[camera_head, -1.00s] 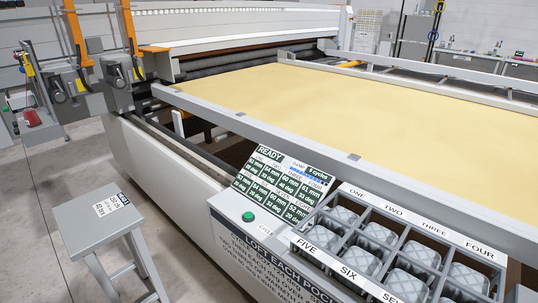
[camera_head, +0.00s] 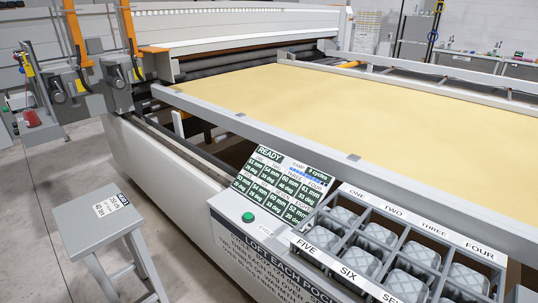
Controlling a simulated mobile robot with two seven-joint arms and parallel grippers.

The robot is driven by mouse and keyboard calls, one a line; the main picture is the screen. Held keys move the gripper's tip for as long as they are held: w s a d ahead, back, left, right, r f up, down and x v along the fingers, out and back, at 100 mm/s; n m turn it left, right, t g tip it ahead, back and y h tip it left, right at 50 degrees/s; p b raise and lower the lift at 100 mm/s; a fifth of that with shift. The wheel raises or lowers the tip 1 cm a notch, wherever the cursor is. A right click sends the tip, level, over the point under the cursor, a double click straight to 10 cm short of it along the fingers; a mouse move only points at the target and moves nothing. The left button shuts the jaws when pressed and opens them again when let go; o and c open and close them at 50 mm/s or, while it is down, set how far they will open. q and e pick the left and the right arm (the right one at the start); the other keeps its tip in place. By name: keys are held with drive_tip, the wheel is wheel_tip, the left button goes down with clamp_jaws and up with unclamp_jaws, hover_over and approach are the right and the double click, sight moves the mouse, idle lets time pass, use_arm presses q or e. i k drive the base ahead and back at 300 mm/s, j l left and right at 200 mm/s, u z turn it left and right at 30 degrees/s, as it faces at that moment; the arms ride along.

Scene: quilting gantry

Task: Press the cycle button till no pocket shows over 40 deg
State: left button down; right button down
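The green cycle button (camera_head: 248,217) sits on the pale front console, just below and left of the display panel. Nothing touches it. The display panel (camera_head: 283,185) reads READY, with a cycle count at its top right. Below are two rows of dark green cells, each with a mm and a deg figure. The digits are too small to read surely; several look like thirties and one at lower right like 20 deg. The pocket tray (camera_head: 372,222) holds grey quilted blocks in compartments labelled ONE to FOUR behind and FIVE, SIX onward in front. Neither gripper is in view.
A grey stool (camera_head: 97,217) with a label stands left of the console. The yellow quilt (camera_head: 330,105) lies stretched on the gantry frame behind. Orange-marked machine parts (camera_head: 127,40) stand at upper left. Floor is open around the stool.

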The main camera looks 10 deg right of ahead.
sight(247, 216)
drive_tip(key=i+j+z, duration=0.3)
drive_tip(key=j, duration=0.35)
drive_tip(key=i+j+z, duration=0.3)
drive_tip(key=j, duration=0.4)
drive_tip(key=i+j+z, duration=0.15)
drive_tip(key=j, duration=0.25)
drive_tip(key=i+j+z, duration=0.15)
drive_tip(key=j, duration=0.25)
drive_tip(key=i+j+z, duration=0.2)
drive_tip(key=j, duration=0.2)
drive_tip(key=k, duration=0.05)
